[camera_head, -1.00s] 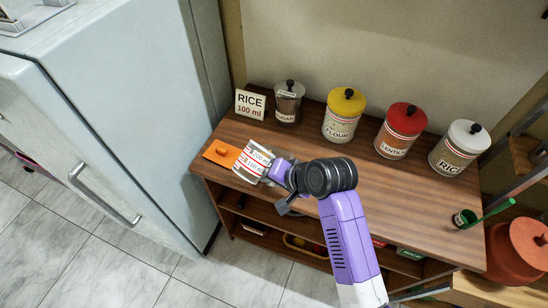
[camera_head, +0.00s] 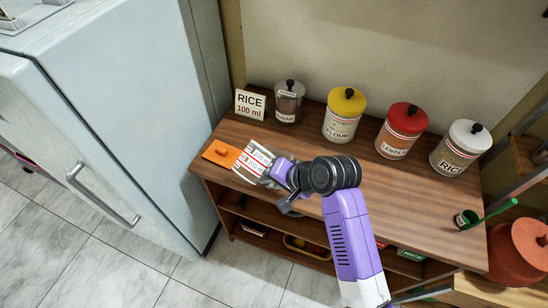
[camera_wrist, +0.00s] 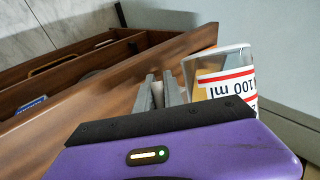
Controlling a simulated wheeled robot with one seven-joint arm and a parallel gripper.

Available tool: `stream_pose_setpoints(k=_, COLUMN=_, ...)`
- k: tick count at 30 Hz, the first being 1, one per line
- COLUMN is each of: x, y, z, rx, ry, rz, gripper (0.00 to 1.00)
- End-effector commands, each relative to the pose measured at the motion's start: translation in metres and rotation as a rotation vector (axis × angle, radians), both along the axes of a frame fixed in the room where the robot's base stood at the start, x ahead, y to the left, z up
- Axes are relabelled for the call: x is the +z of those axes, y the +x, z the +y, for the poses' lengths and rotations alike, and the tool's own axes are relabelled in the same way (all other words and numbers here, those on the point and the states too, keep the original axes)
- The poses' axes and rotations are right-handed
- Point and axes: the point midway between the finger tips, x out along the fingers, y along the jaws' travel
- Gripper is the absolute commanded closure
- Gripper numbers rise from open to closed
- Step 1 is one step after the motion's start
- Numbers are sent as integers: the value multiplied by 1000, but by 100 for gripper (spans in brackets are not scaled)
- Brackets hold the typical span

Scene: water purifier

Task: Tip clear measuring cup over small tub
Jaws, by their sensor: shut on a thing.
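The clear measuring cup (camera_head: 251,160), with red bands and black ml marks, is at the left end of the wooden counter. My gripper (camera_head: 269,171) is shut on it from the right. In the wrist view the cup (camera_wrist: 236,84) is just right of the fingers (camera_wrist: 158,94), its print upside down. I cannot tell its exact tilt or contents. An orange square piece with a knob (camera_head: 221,150) lies left of the cup. I cannot make out a small tub; it may be hidden by the cup. Something orange shows through the cup in the wrist view.
A "RICE 100 ml" sign (camera_head: 250,105) and canisters for sugar (camera_head: 287,105), flour (camera_head: 342,115), lentils (camera_head: 401,131) and rice (camera_head: 458,149) line the wall. A green-handled scoop (camera_head: 485,212) is at right. A fridge (camera_head: 130,130) stands left. Middle counter is clear.

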Motion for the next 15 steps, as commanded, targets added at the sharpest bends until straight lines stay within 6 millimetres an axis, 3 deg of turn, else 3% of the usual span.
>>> stream_pose_setpoints(k=15, x=2, y=-1, z=1, rx=1, ry=28, rz=28, gripper=100)
